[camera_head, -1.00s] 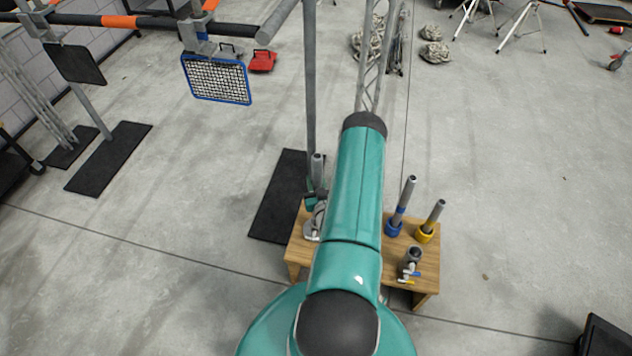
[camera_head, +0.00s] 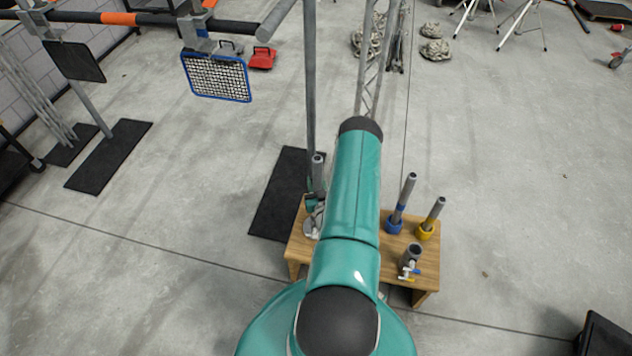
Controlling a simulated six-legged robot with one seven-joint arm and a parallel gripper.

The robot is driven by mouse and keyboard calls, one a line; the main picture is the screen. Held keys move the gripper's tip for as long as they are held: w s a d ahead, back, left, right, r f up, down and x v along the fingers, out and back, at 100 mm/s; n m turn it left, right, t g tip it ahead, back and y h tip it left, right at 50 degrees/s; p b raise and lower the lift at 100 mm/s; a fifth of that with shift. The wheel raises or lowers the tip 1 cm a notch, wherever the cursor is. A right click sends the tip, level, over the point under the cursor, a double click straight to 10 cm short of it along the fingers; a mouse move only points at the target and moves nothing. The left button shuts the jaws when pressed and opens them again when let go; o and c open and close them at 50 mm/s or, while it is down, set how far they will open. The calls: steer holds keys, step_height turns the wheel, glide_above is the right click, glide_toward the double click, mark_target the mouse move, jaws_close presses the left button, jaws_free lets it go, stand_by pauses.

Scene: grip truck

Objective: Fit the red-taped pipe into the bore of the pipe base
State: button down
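A grey pipe (camera_head: 318,175) stands upright at the left of the small wooden table, partly hidden by my arm. No red tape shows on it, so I cannot tell whether it is the red-taped pipe. A short grey socket with an open dark top (camera_head: 412,254) stands at the table's front right, with small coloured handles; it may be the pipe base. A silvery fitting (camera_head: 312,228) sits at the table's left edge. My teal arm covers the table's middle. Only a small teal part beside the upright pipe shows, so my gripper's fingers are hidden.
A pipe in a blue collar (camera_head: 395,227) and one in a yellow collar (camera_head: 425,232) stand on the wooden table (camera_head: 428,283). A tall grey pole (camera_head: 310,90) rises from a black mat (camera_head: 272,210) behind. Open floor lies to the right.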

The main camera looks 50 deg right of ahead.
steer(key=shift+f, duration=0.9)
steer(key=shift+f, duration=2.75)
steer(key=c, duration=1)
jaws_free()
steer(key=shift+o, duration=0.2)
steer(key=shift+s+a, duration=0.1)
